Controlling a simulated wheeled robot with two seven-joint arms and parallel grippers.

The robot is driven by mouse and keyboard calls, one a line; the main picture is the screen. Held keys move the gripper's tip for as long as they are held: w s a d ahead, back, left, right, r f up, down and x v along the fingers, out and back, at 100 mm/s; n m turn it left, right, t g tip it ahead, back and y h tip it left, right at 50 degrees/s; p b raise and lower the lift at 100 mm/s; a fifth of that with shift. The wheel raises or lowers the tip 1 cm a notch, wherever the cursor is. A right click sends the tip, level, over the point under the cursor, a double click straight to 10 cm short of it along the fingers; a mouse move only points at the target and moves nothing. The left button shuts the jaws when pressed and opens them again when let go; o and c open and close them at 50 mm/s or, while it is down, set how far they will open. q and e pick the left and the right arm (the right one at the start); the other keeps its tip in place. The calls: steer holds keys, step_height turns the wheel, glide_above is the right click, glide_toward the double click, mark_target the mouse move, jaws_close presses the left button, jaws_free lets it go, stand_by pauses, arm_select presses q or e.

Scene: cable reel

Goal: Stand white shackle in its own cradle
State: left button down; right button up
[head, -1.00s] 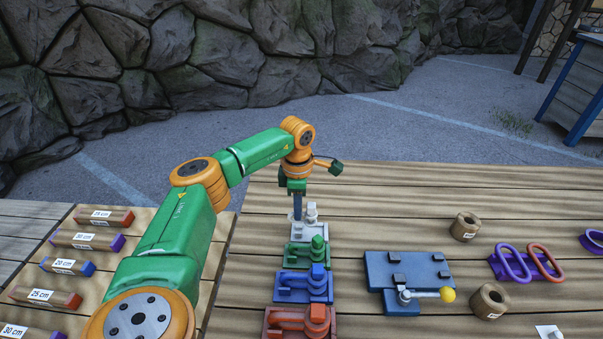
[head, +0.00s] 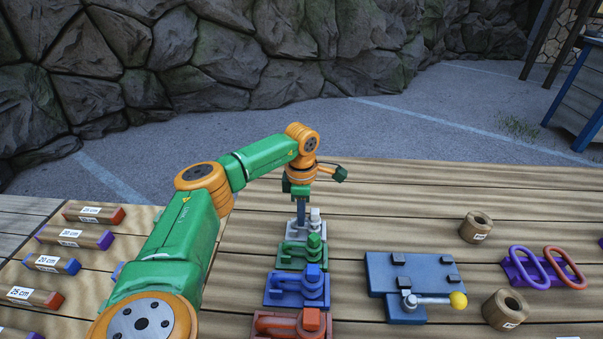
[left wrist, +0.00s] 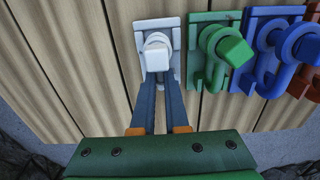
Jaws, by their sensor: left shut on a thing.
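The white shackle (head: 315,216) is at the white cradle (head: 291,231), the farthest in a row of coloured cradles. In the left wrist view the shackle (left wrist: 157,50) shows its pale block-shaped end over the cradle plate (left wrist: 173,28). My left gripper (head: 301,220) points down at it from the far side. Its dark fingers (left wrist: 160,82) are close together, shut on the white shackle. The fingers and the shackle's end hide how fully it is seated. My right gripper is in neither view.
Close beside stand the green shackle (head: 314,244), the blue one (head: 312,275) and the red one (head: 311,320) in their cradles. To the right are a blue fixture plate (head: 428,270) with a yellow-knobbed lever and wooden rings (head: 475,227). Bare planks lie beyond the row.

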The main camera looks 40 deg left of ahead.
arm_select(q)
steer(key=shift+s, duration=0.1)
steer(key=shift+f, duration=0.35)
stand_by(0.4)
steer(key=c, duration=0.8)
jaws_free()
steer(key=shift+c, duration=0.2)
steer(key=shift+r, duration=0.1)
step_height(320, 180, up, 7)
steer(key=shift+f+b, duration=0.1)
steer(key=shift+b, duration=0.55)
steer(key=shift+d, duration=0.1)
